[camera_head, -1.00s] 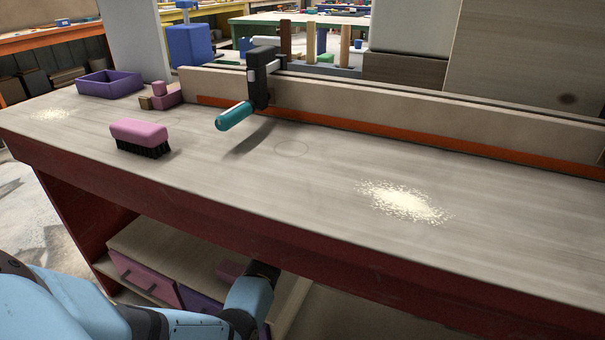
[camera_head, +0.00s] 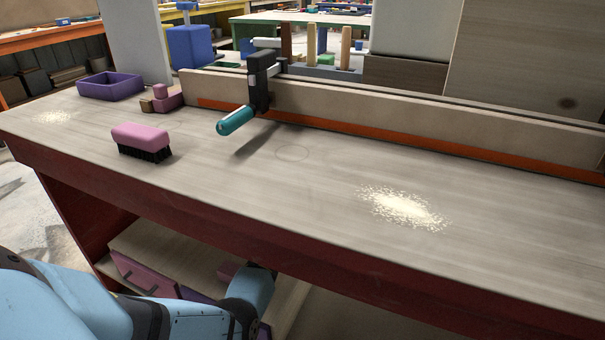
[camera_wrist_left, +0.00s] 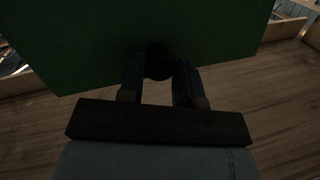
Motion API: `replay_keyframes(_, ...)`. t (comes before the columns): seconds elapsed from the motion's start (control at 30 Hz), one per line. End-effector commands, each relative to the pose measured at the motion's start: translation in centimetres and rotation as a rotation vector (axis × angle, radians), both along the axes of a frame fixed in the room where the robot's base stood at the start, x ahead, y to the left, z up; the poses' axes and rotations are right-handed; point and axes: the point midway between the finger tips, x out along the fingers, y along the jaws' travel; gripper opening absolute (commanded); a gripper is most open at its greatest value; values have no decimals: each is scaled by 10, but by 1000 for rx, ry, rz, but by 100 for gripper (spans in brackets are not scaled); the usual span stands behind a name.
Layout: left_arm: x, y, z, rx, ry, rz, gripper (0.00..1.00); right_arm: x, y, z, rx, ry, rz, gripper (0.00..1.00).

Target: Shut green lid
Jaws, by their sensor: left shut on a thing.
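The green lid (camera_wrist_left: 85,40) fills the top of the left wrist view as a flat dark green panel. A dark round knob (camera_wrist_left: 159,62) sits at its lower middle. My left gripper (camera_wrist_left: 160,75) has its two fingers on either side of this knob and is shut on it. In the head view my left arm reaches under the workbench, and the bench edge hides the gripper and the lid. My right gripper is in neither view.
The workbench top (camera_head: 330,215) overhangs my left arm. Under it are a wooden shelf unit (camera_head: 165,245) and a pink drawer front (camera_head: 135,272). A pink brush (camera_head: 140,137), a clamp (camera_head: 258,85) and a purple tray (camera_head: 110,88) are on top. Wooden floor shows in the wrist view.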

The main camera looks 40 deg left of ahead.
Motion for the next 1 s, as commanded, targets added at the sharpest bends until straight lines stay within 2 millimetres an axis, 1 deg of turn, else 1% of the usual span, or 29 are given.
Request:
replay_keyframes(0.03, 6, 1, 12, -5, 25, -1, 0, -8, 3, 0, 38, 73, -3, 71)
replay_keyframes(0.1, 17, 5, 13, -15, 65, 0, 0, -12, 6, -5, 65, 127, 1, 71)
replay_keyframes(0.17, 28, 7, 4, -17, 72, 0, 0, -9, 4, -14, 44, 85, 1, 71)
replay_keyframes(0.23, 39, 9, 6, -18, 67, 0, 0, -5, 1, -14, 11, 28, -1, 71)
replay_keyframes(0.33, 50, 13, 9, -18, 67, 1, 0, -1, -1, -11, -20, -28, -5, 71)
replay_keyframes(0.47, 57, 14, 13, -16, 67, 0, 0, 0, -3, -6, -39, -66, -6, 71)
replay_keyframes(0.77, 57, 14, 16, -15, 65, 0, 0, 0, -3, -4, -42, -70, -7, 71)
replay_keyframes(0.8, 57, 14, 16, -15, 65, 0, 42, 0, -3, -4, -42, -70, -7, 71)
replay_keyframes(0.87, 57, 14, 15, -16, 66, 1, 56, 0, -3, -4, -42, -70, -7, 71)
replay_keyframes(1.0, 57, 14, 14, -16, 68, 0, 57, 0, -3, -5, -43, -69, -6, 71)
